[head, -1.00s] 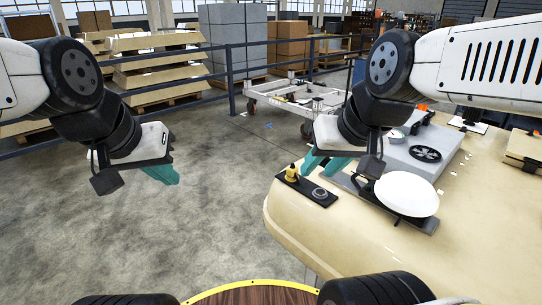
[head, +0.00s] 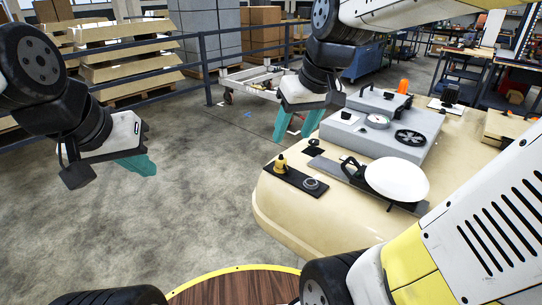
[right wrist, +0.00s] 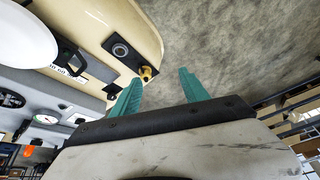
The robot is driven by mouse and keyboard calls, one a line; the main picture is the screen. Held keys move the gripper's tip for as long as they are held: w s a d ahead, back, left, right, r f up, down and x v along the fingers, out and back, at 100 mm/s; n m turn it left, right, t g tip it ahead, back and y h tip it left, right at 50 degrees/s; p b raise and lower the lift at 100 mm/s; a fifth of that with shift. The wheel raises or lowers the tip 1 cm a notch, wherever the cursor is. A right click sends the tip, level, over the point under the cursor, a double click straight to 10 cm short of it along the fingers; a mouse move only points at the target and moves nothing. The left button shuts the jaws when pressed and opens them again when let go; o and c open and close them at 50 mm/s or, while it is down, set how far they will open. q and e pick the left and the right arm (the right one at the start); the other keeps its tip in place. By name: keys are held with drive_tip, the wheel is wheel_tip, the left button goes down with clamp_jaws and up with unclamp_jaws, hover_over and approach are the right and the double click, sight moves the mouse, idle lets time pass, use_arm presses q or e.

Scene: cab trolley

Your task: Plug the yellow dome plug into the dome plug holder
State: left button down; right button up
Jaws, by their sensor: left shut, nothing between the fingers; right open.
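The yellow dome plug (head: 281,165) stands on the left end of a black plate on the cream trolley top. The dome plug holder (head: 311,184) looks to be the round grey ring on the same plate, just right of the plug and empty. In the right wrist view the plug (right wrist: 147,73) and the ring (right wrist: 120,50) also show. My right gripper (head: 297,137) is open and empty, with teal fingers, above and behind the plug; in the wrist view the plug lies beyond its left finger. My left gripper (head: 148,168) is shut and empty over the floor at left.
A metal cart (head: 255,80) and railing stand behind. Open floor lies to the left.

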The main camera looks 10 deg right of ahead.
drive_tip(key=w+f+n+g, duration=0.3)
drive_tip(key=w+f, duration=0.1)
drive_tip(key=w, duration=0.6)
drive_tip(key=n+g+h, duration=0.1)
drive_tip(key=n+h, duration=0.1)
hover_over(281, 158)
wheel_tip(281, 158, down, 6)
drive_tip(key=shift+s+r, duration=0.15)
drive_tip(key=shift+r, duration=0.05)
drive_tip(key=shift+f, duration=0.2)
drive_tip(key=shift+f, duration=4.4)
clamp_jaws()
drive_tip(key=shift+r, duration=0.2)
